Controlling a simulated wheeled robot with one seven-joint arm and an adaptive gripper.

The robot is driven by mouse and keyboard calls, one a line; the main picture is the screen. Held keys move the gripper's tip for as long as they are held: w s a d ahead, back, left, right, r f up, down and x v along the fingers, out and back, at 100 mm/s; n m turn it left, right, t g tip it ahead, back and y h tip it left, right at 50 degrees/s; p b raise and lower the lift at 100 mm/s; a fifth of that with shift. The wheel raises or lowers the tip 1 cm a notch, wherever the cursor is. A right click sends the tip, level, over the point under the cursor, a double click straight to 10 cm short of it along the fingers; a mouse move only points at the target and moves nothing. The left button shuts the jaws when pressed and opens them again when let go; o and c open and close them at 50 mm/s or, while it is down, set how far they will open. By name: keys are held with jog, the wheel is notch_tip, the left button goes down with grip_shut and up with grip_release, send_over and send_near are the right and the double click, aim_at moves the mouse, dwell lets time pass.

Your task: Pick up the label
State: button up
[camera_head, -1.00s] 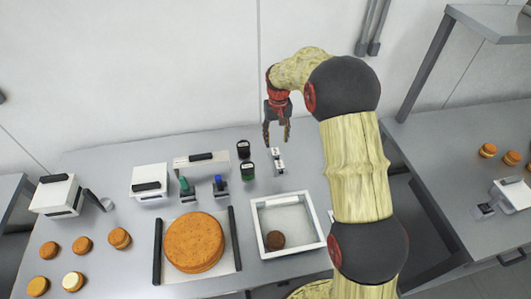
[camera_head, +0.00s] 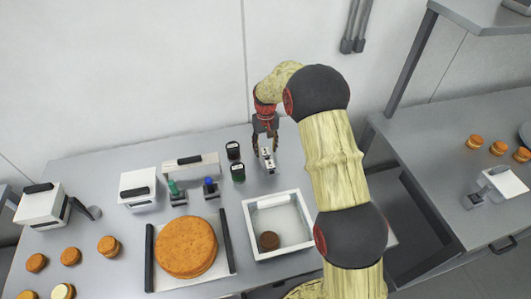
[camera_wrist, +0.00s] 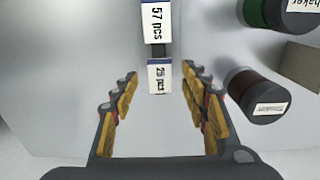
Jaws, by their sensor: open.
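Two small white labels with dark backs stand in a line. In the wrist view the nearer label (camera_wrist: 160,77) reads "29 pcs" and the farther label (camera_wrist: 156,22) reads "57 pcs". In the head view the labels (camera_head: 268,160) show small beneath my gripper. My gripper (camera_head: 264,147) points down over them, partly hiding them. In the wrist view my gripper (camera_wrist: 160,88) is open, with the "29 pcs" label lying between its fingertips in the picture and apparently untouched. I cannot tell how far above it the tips are.
Two shakers, one dark (camera_wrist: 255,92) and one green (camera_wrist: 272,14), stand close to the right in the wrist view. A white tray (camera_head: 251,248) with a brown round is in front. A large cake round (camera_head: 186,246) and a white box (camera_head: 138,188) are to the left.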

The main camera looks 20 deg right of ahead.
jog(key=shift+f, duration=0.25)
dwell(0.4)
jog(key=shift+c, duration=0.9)
jog(key=c, duration=0.6)
